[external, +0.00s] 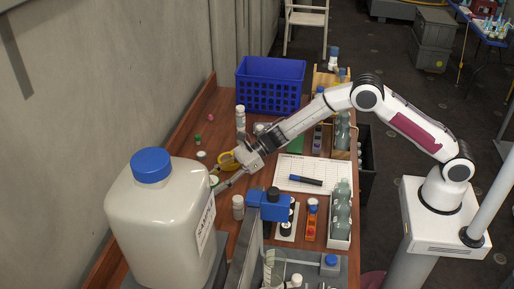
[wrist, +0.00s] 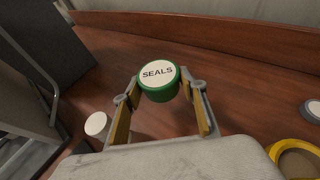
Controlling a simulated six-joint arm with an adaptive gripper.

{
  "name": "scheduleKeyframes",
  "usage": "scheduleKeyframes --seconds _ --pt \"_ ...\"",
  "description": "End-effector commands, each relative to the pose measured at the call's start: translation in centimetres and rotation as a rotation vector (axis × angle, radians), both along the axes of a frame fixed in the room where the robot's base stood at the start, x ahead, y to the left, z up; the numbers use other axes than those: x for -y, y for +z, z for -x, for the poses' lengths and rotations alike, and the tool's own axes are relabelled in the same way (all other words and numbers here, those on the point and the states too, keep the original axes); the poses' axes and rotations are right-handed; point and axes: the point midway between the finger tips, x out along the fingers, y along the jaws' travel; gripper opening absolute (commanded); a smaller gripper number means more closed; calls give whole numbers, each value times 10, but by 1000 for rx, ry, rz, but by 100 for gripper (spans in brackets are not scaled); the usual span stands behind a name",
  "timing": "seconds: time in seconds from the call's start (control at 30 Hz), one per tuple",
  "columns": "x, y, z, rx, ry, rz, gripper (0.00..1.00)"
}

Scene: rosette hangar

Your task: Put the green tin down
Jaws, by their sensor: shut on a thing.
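The green tin (wrist: 160,84) has a white lid marked SEALS and sits upright between my fingers in the wrist view. My gripper (wrist: 161,95) is shut on it, with one yellow-padded finger on each side. In the external view the tin (external: 214,180) is small and partly hidden beside my gripper (external: 217,183), over the left part of the wooden bench (external: 200,197). I cannot tell whether the tin's bottom touches the bench.
A yellow ring (wrist: 296,150) lies close on the right, and a white-topped bottle (wrist: 96,124) stands on the left. A large white jug (external: 160,220) with a blue cap is at the front left. A blue crate (external: 270,85) stands at the back. Bare wood lies beyond the tin.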

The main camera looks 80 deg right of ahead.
Motion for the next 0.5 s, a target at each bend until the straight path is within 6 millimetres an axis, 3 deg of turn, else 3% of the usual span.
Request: scheduleKeyframes --seconds 0.17,0.5 --pt "24 0 10 1 -86 -2 20" --pt "99 20 38 1 -287 -1 20"
